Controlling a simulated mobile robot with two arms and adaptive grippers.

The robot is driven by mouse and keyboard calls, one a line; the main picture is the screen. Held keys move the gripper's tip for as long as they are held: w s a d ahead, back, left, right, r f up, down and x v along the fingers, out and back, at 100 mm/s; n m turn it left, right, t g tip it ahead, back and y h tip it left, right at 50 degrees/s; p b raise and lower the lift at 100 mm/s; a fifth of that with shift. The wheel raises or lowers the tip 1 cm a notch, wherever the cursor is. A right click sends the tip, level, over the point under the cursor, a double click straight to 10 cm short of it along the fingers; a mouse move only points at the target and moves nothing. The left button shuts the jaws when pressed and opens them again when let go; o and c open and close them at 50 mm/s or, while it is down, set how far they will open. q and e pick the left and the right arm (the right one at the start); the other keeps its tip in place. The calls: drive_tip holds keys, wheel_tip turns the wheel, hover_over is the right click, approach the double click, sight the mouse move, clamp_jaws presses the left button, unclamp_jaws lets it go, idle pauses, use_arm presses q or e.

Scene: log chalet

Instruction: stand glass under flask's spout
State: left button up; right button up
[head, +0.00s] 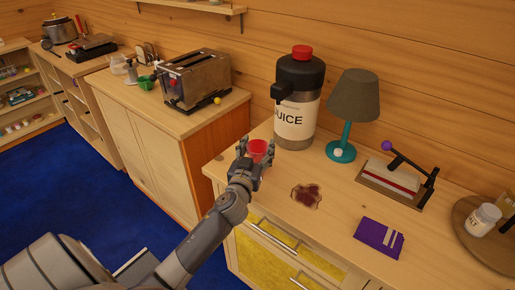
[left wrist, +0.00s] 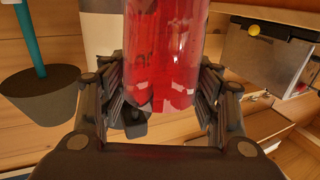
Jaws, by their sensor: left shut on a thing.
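The flask (head: 297,112) stands upright at the back of the counter, with a black top, red cap and "JUICE" label. Its black spout (head: 282,91) points left and forward. My left gripper (head: 256,152) is shut on the red, see-through glass (head: 258,146), to the left of the flask and below spout height. The glass looks roughly upright; I cannot tell whether its base touches the counter. In the left wrist view the glass (left wrist: 166,50) fills the middle between both fingers, with the pale flask body (left wrist: 101,36) behind it. My right gripper is out of view.
A teal lamp (head: 352,105) stands right of the flask. A sealer-like device (head: 398,182) and a white jar (head: 483,219) are further right. A toaster (head: 196,79) stands on the left cabinet.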

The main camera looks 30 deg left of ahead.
use_arm(q)
drive_tip(key=o, duration=1.5)
drive_tip(key=shift+r, duration=0.1)
drive_tip(key=b+v, duration=0.1)
drive_tip(key=v, duration=1.1)
drive_tip(key=shift+r+b, duration=0.1)
drive_tip(key=shift+b, duration=0.3)
